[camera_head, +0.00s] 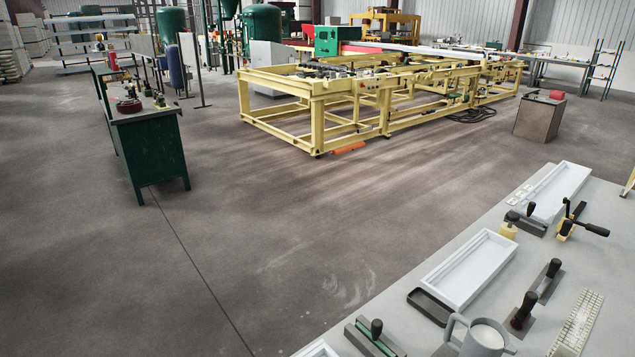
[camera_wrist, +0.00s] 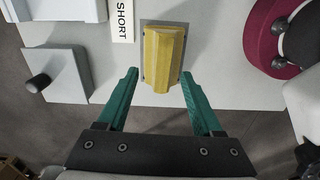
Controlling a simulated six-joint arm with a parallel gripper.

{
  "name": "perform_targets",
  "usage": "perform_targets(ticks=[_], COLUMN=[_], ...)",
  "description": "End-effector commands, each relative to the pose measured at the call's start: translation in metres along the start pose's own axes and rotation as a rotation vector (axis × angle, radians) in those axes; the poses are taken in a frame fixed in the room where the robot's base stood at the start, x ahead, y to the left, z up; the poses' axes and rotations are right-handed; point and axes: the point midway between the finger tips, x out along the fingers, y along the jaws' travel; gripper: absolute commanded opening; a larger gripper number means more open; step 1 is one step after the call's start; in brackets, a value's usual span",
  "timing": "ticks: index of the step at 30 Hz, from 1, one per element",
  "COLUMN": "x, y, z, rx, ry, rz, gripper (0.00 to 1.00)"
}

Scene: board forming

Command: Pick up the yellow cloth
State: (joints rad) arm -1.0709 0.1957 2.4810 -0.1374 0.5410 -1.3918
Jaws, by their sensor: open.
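The yellow cloth (camera_wrist: 162,55) shows in the wrist view as a folded, block-like yellow piece. It lies on a dark grey rectangular patch on the light grey table (camera_wrist: 215,80), near the table's edge. My gripper (camera_wrist: 159,75) has two green fingers spread apart, open and empty. The fingertips are below the cloth in the picture, one to each side of its lower end; I cannot tell the height between them. In the head view my gripper is not in view, and I cannot make out the cloth for certain.
In the wrist view, a label reading SHORT (camera_wrist: 122,20) lies left of the cloth. A grey plate with a black knob (camera_wrist: 55,75) is farther left, and a dark red round object (camera_wrist: 262,40) is at right. In the head view, white trays (camera_head: 468,268) and a mug (camera_head: 483,338) stand on the table.

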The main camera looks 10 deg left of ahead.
Motion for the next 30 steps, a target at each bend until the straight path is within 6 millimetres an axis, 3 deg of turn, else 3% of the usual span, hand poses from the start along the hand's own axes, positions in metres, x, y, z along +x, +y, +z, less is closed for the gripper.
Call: perform_targets(ticks=[10,18,27,29,30], x=[0.057,0.062,0.061,0.061,0.061], y=[-0.006,-0.005,-0.005,-0.005,-0.005], z=[-0.002,-0.003,-0.003,-0.003,-0.003], rx=[0.002,0.003,0.003,0.003,0.003], ry=[-0.002,-0.001,-0.001,-0.001,-0.001], rz=[-0.002,0.003,0.003,0.003,0.003], gripper=[0.68,0.66,0.12,0.01,0.0])
